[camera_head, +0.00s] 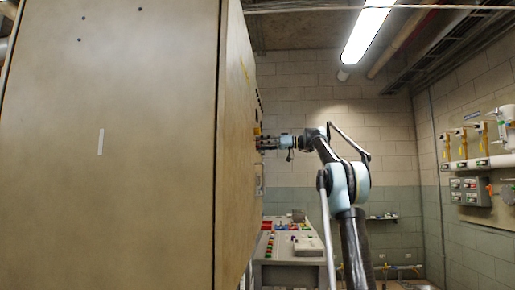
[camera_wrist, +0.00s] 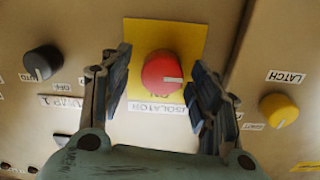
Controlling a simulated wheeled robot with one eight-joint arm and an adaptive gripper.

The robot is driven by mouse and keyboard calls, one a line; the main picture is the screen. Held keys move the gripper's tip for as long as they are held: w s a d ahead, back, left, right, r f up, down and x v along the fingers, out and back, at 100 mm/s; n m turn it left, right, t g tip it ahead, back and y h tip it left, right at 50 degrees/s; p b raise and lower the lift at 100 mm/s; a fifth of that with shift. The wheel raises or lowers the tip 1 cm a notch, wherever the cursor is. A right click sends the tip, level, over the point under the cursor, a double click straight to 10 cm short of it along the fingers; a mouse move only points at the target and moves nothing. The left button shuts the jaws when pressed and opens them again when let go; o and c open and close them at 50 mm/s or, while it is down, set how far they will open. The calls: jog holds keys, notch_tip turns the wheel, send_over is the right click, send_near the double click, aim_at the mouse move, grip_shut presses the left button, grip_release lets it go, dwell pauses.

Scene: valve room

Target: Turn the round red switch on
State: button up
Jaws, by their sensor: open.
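The round red switch (camera_wrist: 162,73) sits on a yellow square plate (camera_wrist: 190,38) in the wrist view, above a label reading ISOLATOR. A white mark on the knob points to the right. My gripper (camera_wrist: 163,88) is open, with one finger on each side of the red switch. The fingers look apart from the knob, though their exact depth is hard to tell. In the head view my gripper (camera_head: 262,143) is at the face of the large beige cabinet (camera_head: 115,150); the red switch cannot be made out there.
A black knob (camera_wrist: 43,63) is left of the switch and a yellow knob (camera_wrist: 279,109) marked LATCH is right. A control desk (camera_head: 288,245) with coloured buttons stands beyond the cabinet. Valves and pipes (camera_head: 480,160) line the right wall.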

jog(key=shift+a, duration=0.5)
